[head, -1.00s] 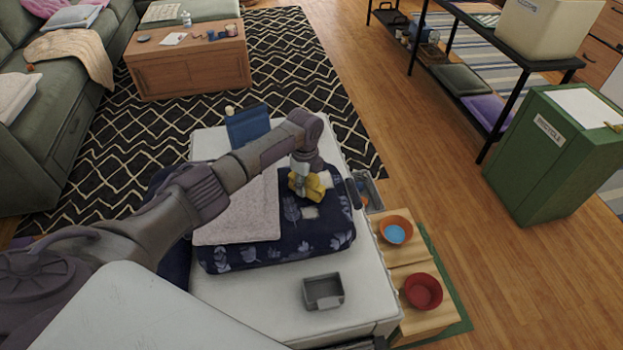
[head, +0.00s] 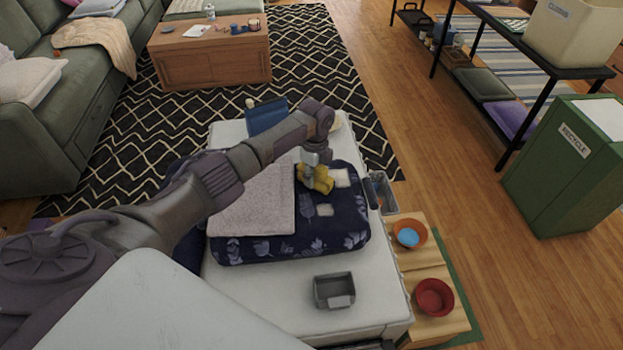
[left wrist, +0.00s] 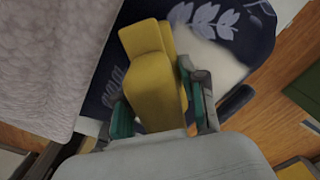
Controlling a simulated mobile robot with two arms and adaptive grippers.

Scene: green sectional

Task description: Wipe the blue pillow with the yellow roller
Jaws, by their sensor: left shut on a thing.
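The blue pillow (head: 345,236) is dark navy with pale leaf prints and lies flat on a white surface. Pale patches (head: 324,210) show on its right part. My left gripper (head: 309,172) is shut on the yellow roller (head: 318,181), over the upper right part of the pillow. In the left wrist view the roller (left wrist: 154,80) sits between the fingers of my left gripper (left wrist: 158,105), with the pillow (left wrist: 236,35) right behind it. I cannot tell whether the roller touches the pillow. My right gripper is not in view.
A pale folded cloth (head: 255,210) covers the pillow's left part. Orange (head: 409,234) and red (head: 434,297) bowls stand on a wooden stand at the right.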

